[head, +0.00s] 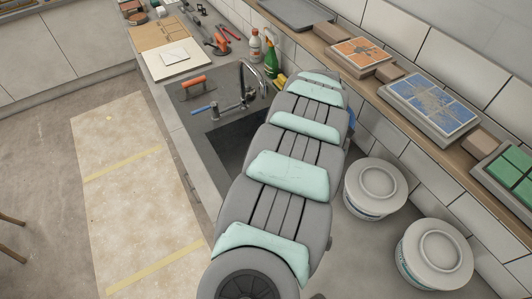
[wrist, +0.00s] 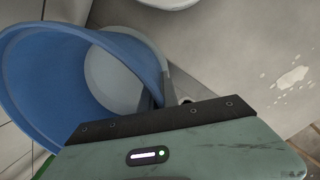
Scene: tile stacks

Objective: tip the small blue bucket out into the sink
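The small blue bucket (wrist: 40,75) fills the left of the wrist view, its open mouth facing the camera. A pale grey patch shows inside it; I cannot tell whether this is its bottom or contents. In the head view only a blue sliver of it (head: 351,118) shows at the right edge of my arm. My gripper (wrist: 174,88) is at the bucket's right rim in the wrist view, with its fingers mostly hidden by its own housing. I cannot tell whether it grips the rim. The dark sink (head: 232,147) lies left of my arm, partly covered by it.
A tap (head: 245,92) rises at the sink's back. A green bottle (head: 271,60) and a white bottle (head: 255,45) stand behind it. Two lidded white tubs (head: 375,187) (head: 434,254) stand right of my arm. Tile stacks (head: 432,103) line the wall shelf.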

